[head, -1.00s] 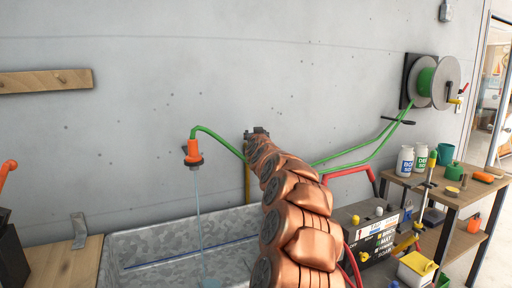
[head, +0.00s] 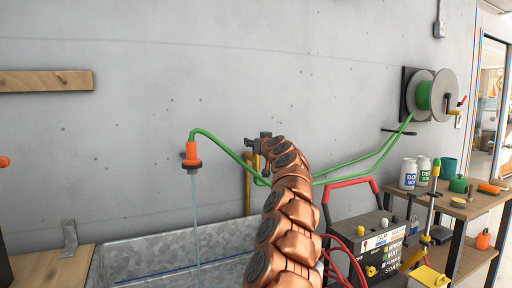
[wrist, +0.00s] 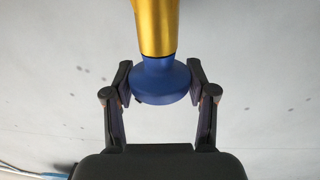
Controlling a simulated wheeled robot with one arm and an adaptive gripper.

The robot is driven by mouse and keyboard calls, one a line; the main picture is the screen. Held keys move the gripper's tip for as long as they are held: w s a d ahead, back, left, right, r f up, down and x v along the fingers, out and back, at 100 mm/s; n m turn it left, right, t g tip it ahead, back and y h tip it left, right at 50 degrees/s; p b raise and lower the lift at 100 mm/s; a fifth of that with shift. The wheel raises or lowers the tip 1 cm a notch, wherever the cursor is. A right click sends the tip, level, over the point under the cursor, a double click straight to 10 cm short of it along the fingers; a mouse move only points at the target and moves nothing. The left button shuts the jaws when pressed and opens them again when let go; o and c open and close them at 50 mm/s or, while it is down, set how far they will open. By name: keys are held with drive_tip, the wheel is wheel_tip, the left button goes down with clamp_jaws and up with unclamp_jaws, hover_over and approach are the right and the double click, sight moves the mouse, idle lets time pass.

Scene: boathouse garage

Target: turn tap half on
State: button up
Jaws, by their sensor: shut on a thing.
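A blue knob (wrist: 160,84) on the end of a yellow cylindrical body (wrist: 157,25) sits between the dark fingers of my gripper (wrist: 160,72) in the wrist view. The fingers are shut on the knob from both sides. In the head view my gripper (head: 258,142) is small and dark at the far end of my copper arm, against the wall. The tap's knob is hidden or too small to make out there. A thin stream of water (head: 196,225) falls from an orange nozzle (head: 191,155) on a green hose.
A galvanized trough (head: 220,268) stands below the nozzle. The green hose (head: 358,165) runs along the wall to a reel (head: 441,95). A dark box with red cables (head: 378,240) and a bench with bottles (head: 408,173) stand to the right of my arm.

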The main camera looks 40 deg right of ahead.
drive_tip(key=shift+d+n+t+y, duration=0.1)
drive_tip(key=shift+n+t+y, duration=0.4)
drive_tip(key=shift+y, duration=0.4)
drive_tip(key=shift+r+n+y+p, duration=0.2)
drive_tip(key=shift+n+y+p, duration=0.9)
drive_tip(key=shift+y+p, duration=0.45)
drive_tip(key=n+y+p, duration=0.1)
drive_tip(key=y+p, duration=0.1)
drive_tip(key=p, duration=0.2)
drive_tip(key=shift+r+n+t+y, duration=0.1)
drive_tip(key=shift+n+t+y, duration=0.15)
drive_tip(key=shift+n+t, duration=0.05)
drive_tip(key=shift+n+y+p, duration=0.8)
drive_tip(key=shift+y+p, duration=0.5)
drive_tip(key=shift+p, duration=0.4)
drive_tip(key=shift+f, duration=0.2)
drive_tip(key=o, duration=1.2)
drive_tip(key=shift+c, duration=0.2)
